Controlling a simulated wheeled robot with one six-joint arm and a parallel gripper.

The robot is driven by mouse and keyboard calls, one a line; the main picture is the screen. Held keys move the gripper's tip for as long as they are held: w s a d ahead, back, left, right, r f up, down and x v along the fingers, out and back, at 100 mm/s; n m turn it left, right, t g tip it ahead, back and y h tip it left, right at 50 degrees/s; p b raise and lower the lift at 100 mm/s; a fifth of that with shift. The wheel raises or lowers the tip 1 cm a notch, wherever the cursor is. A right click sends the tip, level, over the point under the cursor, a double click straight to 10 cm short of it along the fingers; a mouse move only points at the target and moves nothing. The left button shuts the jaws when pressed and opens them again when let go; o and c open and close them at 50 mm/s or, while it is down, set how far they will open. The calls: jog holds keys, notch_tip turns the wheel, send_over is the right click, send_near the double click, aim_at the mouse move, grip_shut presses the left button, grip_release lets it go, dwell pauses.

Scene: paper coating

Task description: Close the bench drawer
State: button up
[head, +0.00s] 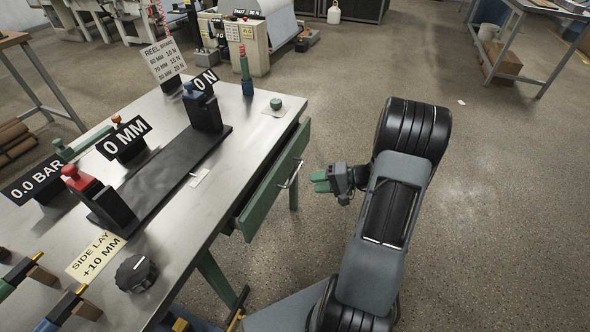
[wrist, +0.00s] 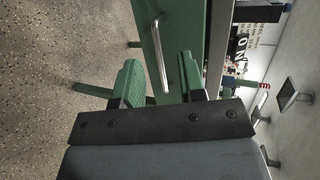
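The bench drawer shows its green front (head: 275,184) along the right side of the metal bench. It stands out a little from the bench, with a dark gap behind it. Its silver bar handle (head: 291,174) is on the outer face. In the wrist view the drawer front (wrist: 183,38) and the handle (wrist: 160,56) are close ahead. My gripper (head: 319,181) is to the right of the handle, apart from it in the head view. Its green fingers (wrist: 160,85) are spread and empty, and the handle appears between them in the wrist view.
The bench top (head: 235,160) carries a dark coating rig (head: 165,175), a black knob (head: 135,273), a green round piece (head: 276,103) and several signs. The floor (head: 490,200) right of my arm is clear. Another table (head: 545,8) stands far back right.

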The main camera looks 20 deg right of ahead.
aim_at(295, 172)
jog(key=w+d+f+m+t+h, duration=0.1)
jog(key=d+f+m+t, duration=0.1)
jog(key=d+t, duration=0.25)
jog(key=shift+g, duration=0.45)
jog(key=x, duration=1.2)
jog(key=shift+w+f+b, duration=0.1)
jog(key=shift+w+b, duration=0.25)
jog(key=shift+w, duration=0.05)
grip_shut()
